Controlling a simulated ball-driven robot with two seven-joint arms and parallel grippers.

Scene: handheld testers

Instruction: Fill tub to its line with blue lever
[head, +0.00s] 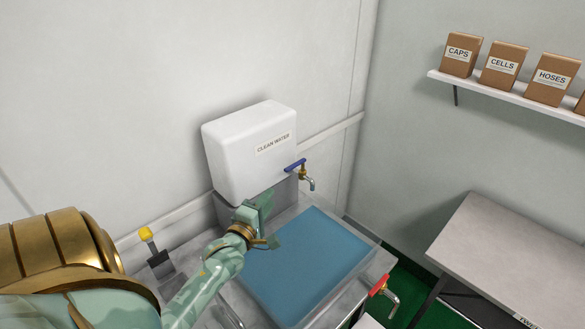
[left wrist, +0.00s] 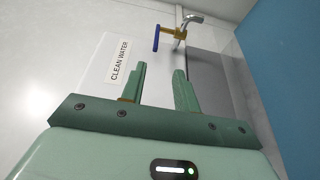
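A white tank (head: 235,150) labelled CLEAN WATER stands against the wall. Its brass tap has a blue lever (head: 295,165) and a curved metal spout (head: 310,184); no stream shows from it. The lever also shows in the left wrist view (left wrist: 156,38), beyond the fingertips. Below is a grey-rimmed tub (head: 372,257) with a flat blue surface inside; I cannot make out a fill line. My left gripper (head: 268,223) is over the tub's back left part, apart from the lever. Its fingers (left wrist: 160,70) are spread with nothing between them. My right gripper is out of view.
A second tap with a red lever (head: 379,285) is at the tub's front right. A yellow-knobbed handle (head: 147,235) stands left of the tub. A grey table (head: 510,245) is at the right, under a shelf (head: 500,91) with boxes labelled CAPS, CELLS and HOSES.

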